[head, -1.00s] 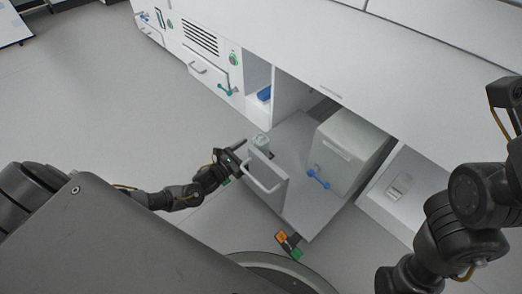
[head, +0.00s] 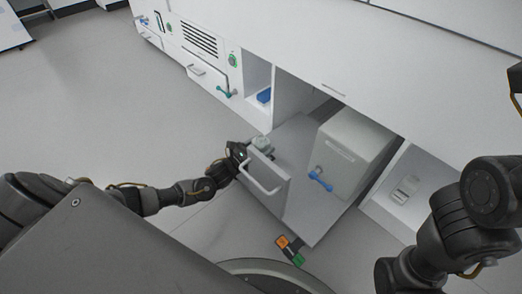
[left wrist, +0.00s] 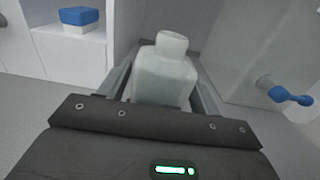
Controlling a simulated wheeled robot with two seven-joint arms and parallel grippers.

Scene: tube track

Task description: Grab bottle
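A pale, translucent bottle (head: 264,143) stands upright at the left end of the pulled-out grey drawer (head: 300,205), beside its front panel. It shows large in the left wrist view (left wrist: 165,72), with a round open neck. My left gripper (head: 248,152) has reached it from the left. In the left wrist view the two fingers lie on either side of the bottle's body, with a narrow gap visible at the left finger. They look open around it. The lower part of the bottle is hidden by my gripper's body. My right gripper is out of view.
A big grey-white box (head: 352,150) with a blue-handled tap (head: 320,180) sits on the drawer. The drawer's handle (head: 262,180) is close to my left gripper. A blue-lidded box (head: 264,95) and a clear container (head: 406,188) sit in side compartments. Floor at left is free.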

